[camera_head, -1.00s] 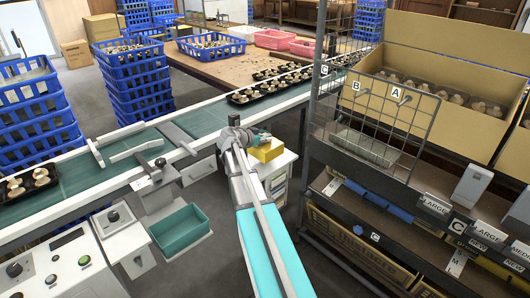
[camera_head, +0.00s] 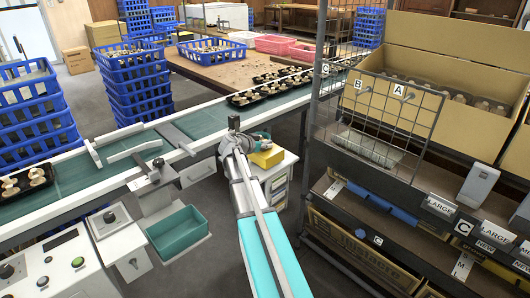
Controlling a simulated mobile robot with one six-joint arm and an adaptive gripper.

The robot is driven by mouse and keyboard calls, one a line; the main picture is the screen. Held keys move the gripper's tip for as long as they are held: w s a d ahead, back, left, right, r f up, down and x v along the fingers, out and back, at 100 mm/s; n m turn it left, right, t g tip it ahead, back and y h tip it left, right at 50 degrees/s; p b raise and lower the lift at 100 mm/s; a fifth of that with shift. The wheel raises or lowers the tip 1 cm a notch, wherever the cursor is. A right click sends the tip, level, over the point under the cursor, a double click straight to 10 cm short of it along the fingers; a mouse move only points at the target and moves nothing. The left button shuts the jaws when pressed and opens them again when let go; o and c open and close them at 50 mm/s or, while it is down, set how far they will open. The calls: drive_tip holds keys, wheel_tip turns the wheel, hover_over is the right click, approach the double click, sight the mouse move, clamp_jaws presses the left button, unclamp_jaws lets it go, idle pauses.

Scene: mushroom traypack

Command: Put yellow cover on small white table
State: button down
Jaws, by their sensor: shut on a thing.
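The yellow cover (camera_head: 268,158) is a small yellow block-like piece near the middle of the camera_head view. My gripper (camera_head: 261,145) is at the end of my outstretched arm, right at the cover's top, and is shut on it. My wrist partly hides the contact. A small white table-like unit (camera_head: 286,167) with drawers stands just under and beside the cover. I cannot tell whether the cover touches its top.
A green conveyor (camera_head: 80,174) with black mushroom trays (camera_head: 243,97) runs behind my arm. A green bin (camera_head: 180,228) and a control panel (camera_head: 58,262) are at left. Blue crates (camera_head: 137,85) stand behind.

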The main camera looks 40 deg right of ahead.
drive_tip(key=shift+f+b, duration=0.35)
drive_tip(key=shift+f, duration=0.25)
drive_tip(key=shift+f, duration=0.15)
drive_tip(key=c, duration=0.6)
unclamp_jaws()
drive_tip(key=shift+r, duration=0.25)
drive_tip(key=shift+a+r, duration=0.1)
drive_tip(key=shift+a, duration=0.15)
drive_tip(key=p+v, duration=0.4)
drive_tip(key=v, duration=0.7)
drive_tip(key=shift+a+r+p, duration=0.1)
drive_tip(key=shift+a+p, duration=0.1)
drive_tip(key=shift+p, duration=0.15)
